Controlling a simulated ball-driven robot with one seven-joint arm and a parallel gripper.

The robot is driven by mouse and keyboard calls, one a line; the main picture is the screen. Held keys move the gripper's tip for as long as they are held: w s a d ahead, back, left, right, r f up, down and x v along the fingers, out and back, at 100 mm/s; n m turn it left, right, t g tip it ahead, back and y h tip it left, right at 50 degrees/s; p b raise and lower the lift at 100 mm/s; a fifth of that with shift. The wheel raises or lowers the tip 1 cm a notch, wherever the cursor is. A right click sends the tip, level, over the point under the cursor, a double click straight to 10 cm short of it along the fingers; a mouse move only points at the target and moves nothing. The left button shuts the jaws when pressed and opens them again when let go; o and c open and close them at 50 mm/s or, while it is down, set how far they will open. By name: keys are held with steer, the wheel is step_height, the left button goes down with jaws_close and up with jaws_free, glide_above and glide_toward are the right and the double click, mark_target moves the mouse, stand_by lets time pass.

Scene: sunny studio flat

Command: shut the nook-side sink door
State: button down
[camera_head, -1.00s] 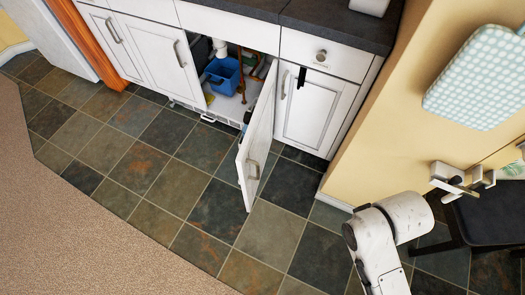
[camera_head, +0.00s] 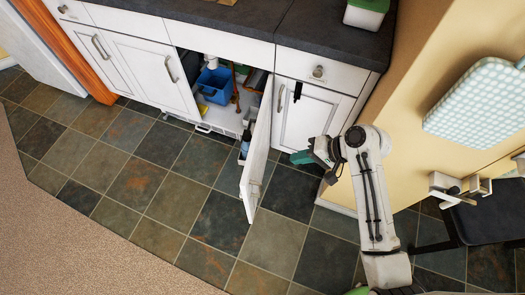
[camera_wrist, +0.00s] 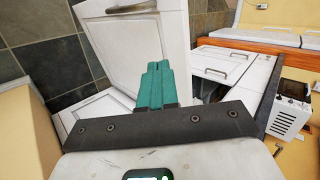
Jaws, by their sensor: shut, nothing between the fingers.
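The open sink door (camera_head: 256,165) is a white panel with a metal handle, swung out from the sink cupboard over the tiled floor. Its hinge side is next to the closed door on the right. My gripper (camera_head: 302,157) has teal fingers, is shut and empty, and is to the right of the open door, apart from it in the head view. In the wrist view the shut fingers (camera_wrist: 157,82) point at the open door's white panel (camera_wrist: 130,42); whether they touch cannot be told. The handle shows at the top there.
A blue bucket (camera_head: 215,80) and pipes are inside the cupboard. A bottle (camera_head: 245,143) is beside the open door. A closed white door (camera_head: 308,115) is to the right. The yellow wall (camera_head: 390,125) and a dark chair (camera_head: 490,235) are at the right. Floor tiles on the left are clear.

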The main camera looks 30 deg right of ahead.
mark_target(252, 163)
steer(key=shift+w+a+r+x, duration=0.25)
steer(key=shift+r+x, duration=0.1)
steer(key=shift+x, duration=1.8)
steer(key=shift+w+a+r+x, duration=0.2)
steer(key=shift+r+x, duration=0.1)
steer(key=shift+x, duration=1.85)
steer(key=shift+w+a+r+x, duration=0.15)
steer(key=shift+a+r+x, duration=0.15)
steer(key=shift+x, duration=1.85)
